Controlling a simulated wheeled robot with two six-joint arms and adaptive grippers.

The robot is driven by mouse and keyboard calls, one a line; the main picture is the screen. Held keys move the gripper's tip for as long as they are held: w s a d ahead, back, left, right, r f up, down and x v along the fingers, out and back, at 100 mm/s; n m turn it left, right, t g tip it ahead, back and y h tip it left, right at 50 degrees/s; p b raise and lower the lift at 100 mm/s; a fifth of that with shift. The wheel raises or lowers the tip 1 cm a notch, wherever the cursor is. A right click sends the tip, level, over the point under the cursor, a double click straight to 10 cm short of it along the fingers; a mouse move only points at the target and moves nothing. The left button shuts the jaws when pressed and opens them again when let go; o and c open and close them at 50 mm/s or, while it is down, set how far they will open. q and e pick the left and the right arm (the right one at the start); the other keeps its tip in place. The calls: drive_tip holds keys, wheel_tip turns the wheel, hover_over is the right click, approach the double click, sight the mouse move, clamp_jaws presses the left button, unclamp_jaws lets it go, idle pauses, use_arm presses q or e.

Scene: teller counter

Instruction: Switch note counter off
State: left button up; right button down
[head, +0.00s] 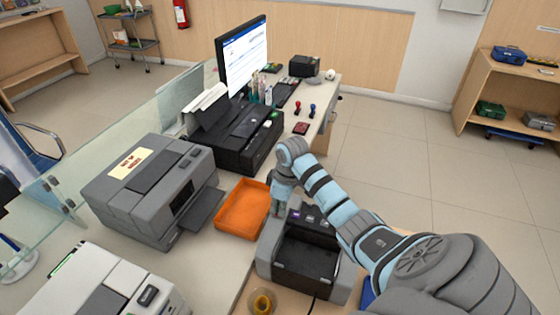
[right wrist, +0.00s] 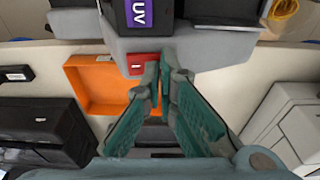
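The note counter (head: 312,262) is a grey and black machine at the front of the counter, with several keys on top. In the right wrist view its grey body (right wrist: 200,42) fills the top, with a purple "UV" key (right wrist: 140,12). A red switch (right wrist: 140,62) with a white mark sits on the body's edge. My right gripper (right wrist: 160,78) has its teal-padded fingertips together, empty, close beside the red switch; contact is unclear. In the head view the right gripper (head: 279,207) is at the machine's far-left corner, and the switch is hidden. My left gripper is not in view.
An orange tray (head: 243,210) lies just left of the note counter. A grey printer-like machine (head: 155,190) and a black one (head: 238,140) stand beyond it. A small round bowl (head: 263,303) is at the front edge. A glass screen (head: 105,150) runs along the left.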

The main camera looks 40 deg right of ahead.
wheel_tip(320, 180, up, 3)
drive_tip(key=shift+f+p, duration=0.15)
drive_tip(key=shift+p, duration=1.05)
drive_tip(key=shift+d+r, duration=0.1)
drive_tip(key=shift+r, duration=0.2)
drive_tip(key=shift+r+b, duration=0.3)
drive_tip(key=shift+r, duration=1.5)
